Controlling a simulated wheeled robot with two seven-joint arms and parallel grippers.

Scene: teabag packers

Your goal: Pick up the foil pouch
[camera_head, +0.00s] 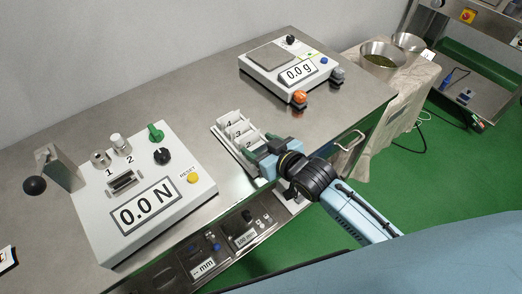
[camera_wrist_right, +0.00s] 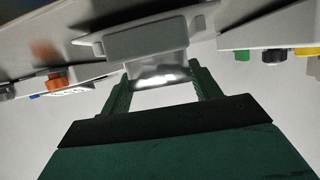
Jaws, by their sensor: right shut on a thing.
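My right gripper (camera_head: 268,157) is at the front of a white numbered rack (camera_head: 224,143) near the front edge of the steel bench. In the right wrist view, the foil pouch (camera_wrist_right: 158,76) is a shiny silver strip between the two green fingers, and my right gripper (camera_wrist_right: 160,88) is shut on it. Its upper part is hidden behind a grey part of the rack (camera_wrist_right: 146,42). In the head view I cannot make out the pouch; the gripper covers that spot. My left gripper is in neither view.
A force tester (camera_head: 115,235) reading 0.0 N stands left of the rack. A scale (camera_head: 272,75) reading 0.0 g stands behind it, with an orange knob (camera_head: 299,97) in front. Metal bowls (camera_head: 382,58) stand at the right.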

